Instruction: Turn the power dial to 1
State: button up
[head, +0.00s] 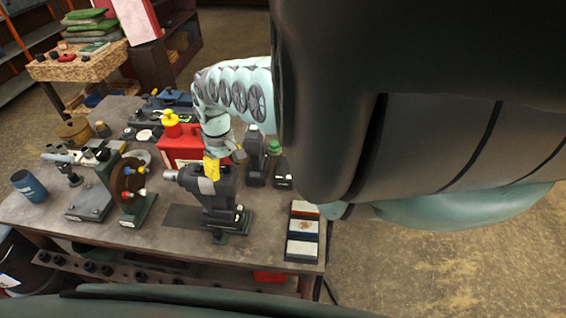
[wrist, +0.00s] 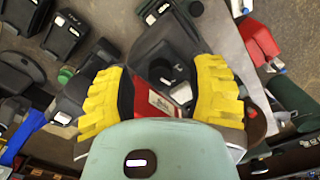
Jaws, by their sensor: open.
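My gripper (head: 212,168) is over a dark machine (head: 208,188) on a green foot, standing on the workbench. In the wrist view the two yellow fingers of my gripper (wrist: 162,88) are apart, with nothing held between them. Whether the fingers touch the machine cannot be told.
A red box (head: 182,148) stands behind the machine. A stand with coloured knobs (head: 130,192) is at its left. Black devices (head: 256,160) and a sectioned tray (head: 303,230) are at its right. The workbench (head: 265,215) is bare between machine and tray.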

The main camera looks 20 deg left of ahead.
dwell(0.3)
grip_shut()
dwell(0.3)
